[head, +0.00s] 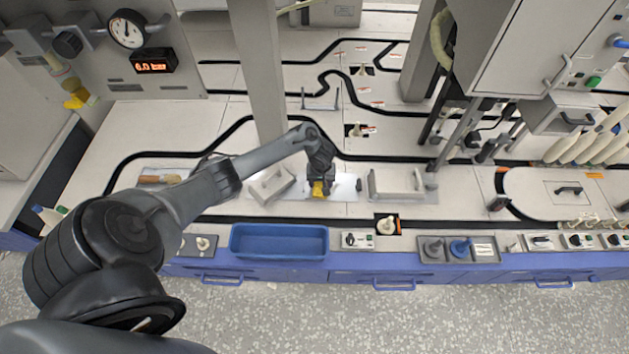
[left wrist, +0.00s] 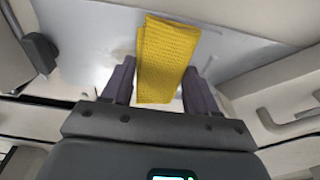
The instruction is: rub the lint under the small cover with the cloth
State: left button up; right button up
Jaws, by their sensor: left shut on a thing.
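My left gripper (head: 318,190) is shut on a folded yellow cloth (head: 319,187), low over a shiny grey metal patch (head: 345,187) in the bench top. In the left wrist view the cloth (left wrist: 165,60) hangs between the two dark fingers (left wrist: 160,85) with the grey patch behind it. Whether the cloth touches the patch is not clear. A pale cover with a handle (head: 272,186) lies tilted left of the gripper. Another pale handled cover (head: 402,192) is to the right. I cannot tell which is the small cover. I see no lint. My right gripper is not in view.
A blue tray (head: 279,256) sits at the bench front, with a small switch box (head: 358,240) to its right. A grey post (head: 258,70) rises behind the left cover. A brush (head: 160,179) lies at left. A machine cabinet (head: 530,50) stands at right.

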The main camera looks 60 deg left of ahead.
pick_arm(q)
jog(key=shift+w+d, duration=0.4)
jog(key=shift+w, duration=0.3)
jog(key=shift+w+d+f, duration=0.1)
jog(key=shift+w+d, duration=0.3)
jog(key=shift+w, duration=0.2)
jog(key=shift+w+d, duration=0.4)
jog(key=shift+w, duration=0.3)
jog(key=shift+w+d, duration=0.1)
